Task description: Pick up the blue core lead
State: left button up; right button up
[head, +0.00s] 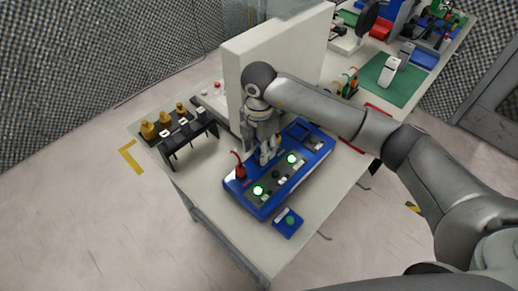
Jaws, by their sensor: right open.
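I cannot make out a blue core lead for certain in the head view. A blue test box (262,210) with a grey top panel and two lit green lamps lies on the table. A red plug (240,171) with a red lead stands at its left end. My right gripper (266,159) points down over the back edge of the box, by small yellow parts (279,150). It is open. Its fingertips are small in view, so I cannot tell whether they touch anything, and the gripper hides part of the panel. My left gripper is not in view.
A white upright panel (237,83) stands close behind the gripper. A black rack (188,133) with gold and black pieces is at the left. A small blue box with a green button (288,222) lies in front. A green mat (392,82) is farther back. The front left table top is clear.

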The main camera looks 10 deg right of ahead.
jog(key=shift+f, duration=0.8)
jog(key=shift+c, duration=1.8)
jog(key=c, duration=0.4)
jog(key=shift+c, duration=1.1)
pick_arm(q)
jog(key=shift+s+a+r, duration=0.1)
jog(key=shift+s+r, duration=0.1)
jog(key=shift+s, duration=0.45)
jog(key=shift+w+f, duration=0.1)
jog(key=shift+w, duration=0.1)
